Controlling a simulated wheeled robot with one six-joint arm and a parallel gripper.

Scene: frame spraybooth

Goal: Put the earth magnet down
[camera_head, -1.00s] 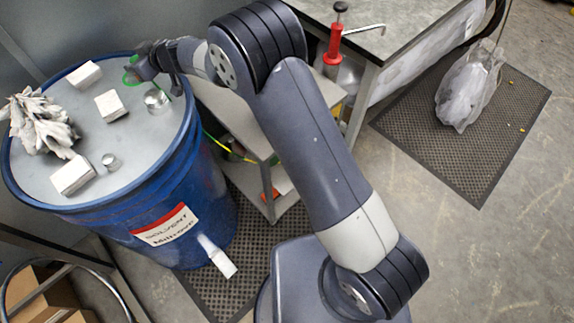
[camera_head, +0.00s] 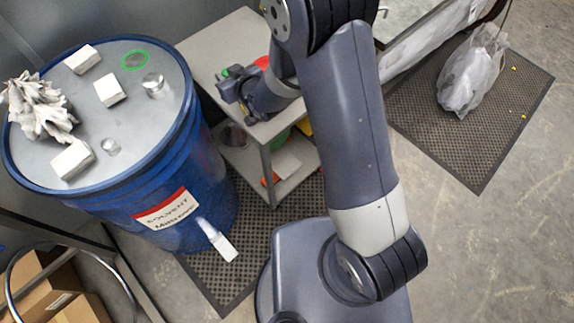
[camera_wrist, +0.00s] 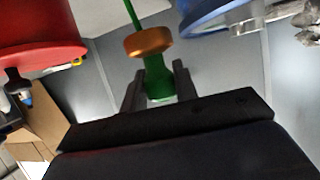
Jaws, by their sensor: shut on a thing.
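My gripper (camera_wrist: 157,85) is shut on the earth magnet, which has a green body (camera_wrist: 156,78) and a copper-orange disc (camera_wrist: 147,41). A green cable (camera_wrist: 132,12) runs up from it. In the head view, my gripper (camera_head: 232,88) is over the front left part of a grey cart (camera_head: 213,46), right of the blue drum (camera_head: 205,148). The magnet is mostly hidden there, with only a bit of green showing. I cannot tell whether it touches the cart. A green ring (camera_head: 121,60) marks an empty patch on the drum lid.
The drum lid holds white blocks (camera_head: 108,90), a pale glove bundle (camera_head: 38,108) and small metal pieces (camera_head: 154,84). A red round thing (camera_head: 263,62) is behind my gripper on the cart. A bagged item (camera_head: 470,78) lies on the right floor mat (camera_head: 450,145).

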